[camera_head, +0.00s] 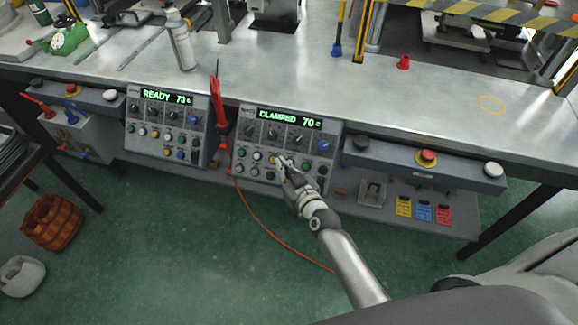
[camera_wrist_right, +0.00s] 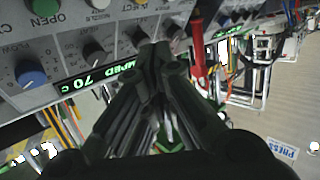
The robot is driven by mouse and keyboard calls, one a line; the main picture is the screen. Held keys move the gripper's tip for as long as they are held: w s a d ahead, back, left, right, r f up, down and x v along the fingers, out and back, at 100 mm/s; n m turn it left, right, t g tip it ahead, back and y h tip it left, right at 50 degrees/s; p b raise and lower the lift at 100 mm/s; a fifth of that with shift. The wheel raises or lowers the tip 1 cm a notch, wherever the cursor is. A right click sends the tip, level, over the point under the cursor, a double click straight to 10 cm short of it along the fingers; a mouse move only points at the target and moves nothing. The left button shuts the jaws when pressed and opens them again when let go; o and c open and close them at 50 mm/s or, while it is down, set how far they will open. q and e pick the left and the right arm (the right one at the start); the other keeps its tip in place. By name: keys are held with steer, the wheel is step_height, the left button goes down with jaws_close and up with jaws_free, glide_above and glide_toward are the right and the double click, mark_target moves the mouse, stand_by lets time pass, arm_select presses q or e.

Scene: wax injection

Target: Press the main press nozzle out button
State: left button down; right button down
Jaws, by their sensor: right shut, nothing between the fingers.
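A control panel (camera_head: 283,142) with a green display reading CLAMPED 70 c hangs at the front of the bench. It carries dark knobs and rows of small coloured buttons, one of them yellow (camera_head: 273,158). My right gripper (camera_head: 279,159) is shut and empty, its fingertips at the button rows near the yellow button. I cannot tell whether they touch. In the right wrist view the shut fingers (camera_wrist_right: 155,52) cover part of the panel (camera_wrist_right: 62,55). A green button (camera_wrist_right: 43,6) marked OPEN shows there. The nozzle out button cannot be picked out surely. My left gripper is not in view.
A similar panel (camera_head: 166,123) reading READY 70 c is on the left. A red-handled tool (camera_head: 217,102) stands between the panels. A bar (camera_head: 425,162) with a red button (camera_head: 427,157) is on the right. A spray bottle (camera_head: 181,42) stands on the bench. An orange hose (camera_head: 268,232) hangs below.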

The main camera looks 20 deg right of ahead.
mark_target(284, 153)
steer(key=w+d+f+b, duration=0.1)
steer(key=f+b, duration=0.1)
steer(key=w+d+f+b, duration=0.1)
steer(key=w+b, duration=0.1)
steer(key=shift+w+d+f, duration=0.1)
steer(key=shift+w+f, duration=0.1)
steer(key=shift+f, duration=0.2)
steer(key=shift+w+d+f+b, duration=0.35)
steer(key=shift+w+b, duration=0.1)
steer(key=shift+b, duration=0.15)
steer(key=shift+w, duration=0.1)
stand_by(0.7)
steer(key=shift+w+d+f, duration=0.15)
steer(key=shift+w+f, duration=0.05)
